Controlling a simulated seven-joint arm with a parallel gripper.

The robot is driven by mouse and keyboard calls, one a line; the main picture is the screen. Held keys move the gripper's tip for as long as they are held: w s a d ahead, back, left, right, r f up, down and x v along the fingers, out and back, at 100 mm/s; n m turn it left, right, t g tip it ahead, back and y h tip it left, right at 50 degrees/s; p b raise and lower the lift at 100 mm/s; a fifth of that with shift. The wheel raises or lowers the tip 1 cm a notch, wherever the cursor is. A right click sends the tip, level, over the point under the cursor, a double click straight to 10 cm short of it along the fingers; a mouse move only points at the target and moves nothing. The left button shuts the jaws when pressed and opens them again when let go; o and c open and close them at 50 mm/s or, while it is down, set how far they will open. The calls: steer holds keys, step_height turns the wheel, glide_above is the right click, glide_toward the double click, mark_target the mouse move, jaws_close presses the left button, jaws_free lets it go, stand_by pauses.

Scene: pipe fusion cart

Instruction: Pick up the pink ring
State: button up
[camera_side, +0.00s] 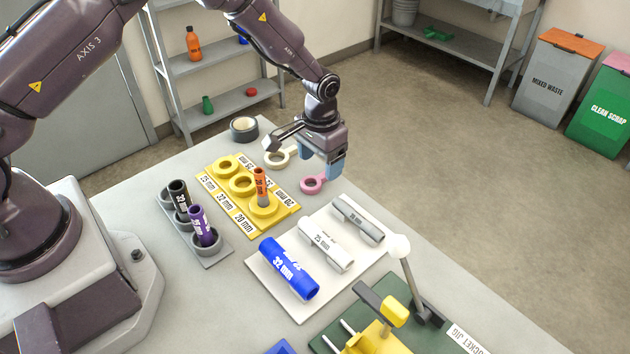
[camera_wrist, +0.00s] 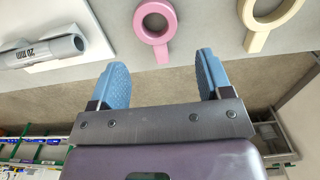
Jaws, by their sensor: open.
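The pink ring (camera_side: 312,185) lies flat on the grey table near its far edge, with a short handle tab. It also shows in the wrist view (camera_wrist: 169,30), at the top centre, between and beyond my fingertips. My gripper (camera_side: 335,165) is above the table beside the ring, with blue finger pads. In the wrist view my gripper (camera_wrist: 160,82) has its two blue fingers spread wide apart with nothing between them. The fingers are apart from the ring.
A cream ring (camera_side: 279,158) lies next to the pink one, and a dark tape roll (camera_side: 244,129) behind. A yellow holder (camera_side: 228,206) with an orange tube (camera_side: 261,184) is to the left. A white board (camera_side: 268,280) with several pipes is in front.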

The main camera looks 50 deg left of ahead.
mark_target(320, 176)
step_height(320, 176, down, 4)
steer(key=shift+r, duration=0.1)
jaws_close()
